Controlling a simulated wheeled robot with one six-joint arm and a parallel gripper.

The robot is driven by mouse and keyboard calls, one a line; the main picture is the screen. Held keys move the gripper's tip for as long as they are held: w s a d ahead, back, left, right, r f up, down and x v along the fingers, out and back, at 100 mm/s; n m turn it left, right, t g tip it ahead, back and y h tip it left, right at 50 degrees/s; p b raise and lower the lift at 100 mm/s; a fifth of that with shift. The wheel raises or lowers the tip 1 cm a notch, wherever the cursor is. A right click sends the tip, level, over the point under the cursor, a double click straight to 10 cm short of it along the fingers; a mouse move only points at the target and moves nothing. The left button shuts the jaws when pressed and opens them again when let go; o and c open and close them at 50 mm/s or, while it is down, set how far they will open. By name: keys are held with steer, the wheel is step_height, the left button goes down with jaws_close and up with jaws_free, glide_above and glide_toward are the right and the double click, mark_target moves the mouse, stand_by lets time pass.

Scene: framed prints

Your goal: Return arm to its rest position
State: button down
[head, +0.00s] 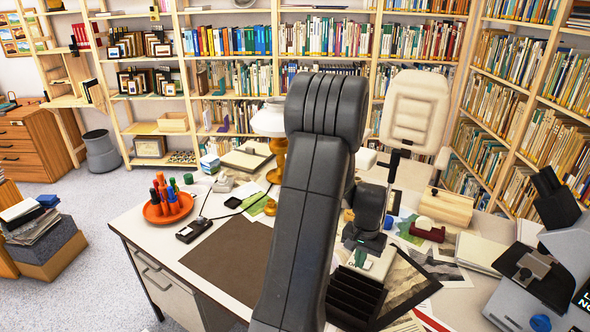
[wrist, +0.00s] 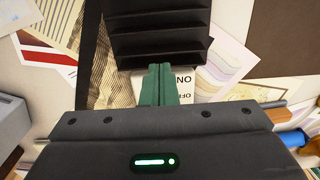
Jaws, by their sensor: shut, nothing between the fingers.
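My arm rises through the middle of the head view and bends down over the desk (head: 146,222). My gripper (head: 361,257) points down above the desk, just behind a black slotted organizer (head: 353,299). In the wrist view my gripper (wrist: 158,84) shows its green fingers pressed together with nothing between them. The same slotted organizer (wrist: 160,32) lies just beyond the fingertips. I cannot tell the exact gap between the fingers and the things below. My arm hides part of the desk's middle.
An orange tray of markers (head: 168,207), a brown desk mat (head: 232,255) and a brass lamp (head: 276,158) stand left of my arm. Prints (head: 437,264), a wooden box (head: 446,207) and a microscope (head: 535,275) are to the right. Bookshelves and a chair (head: 416,108) stand behind.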

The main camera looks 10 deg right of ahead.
mark_target(356, 283)
steer(key=shift+f, duration=0.15)
step_height(356, 283, down, 10)
steer(key=b, duration=0.6)
steer(key=shift+s+a, duration=0.35)
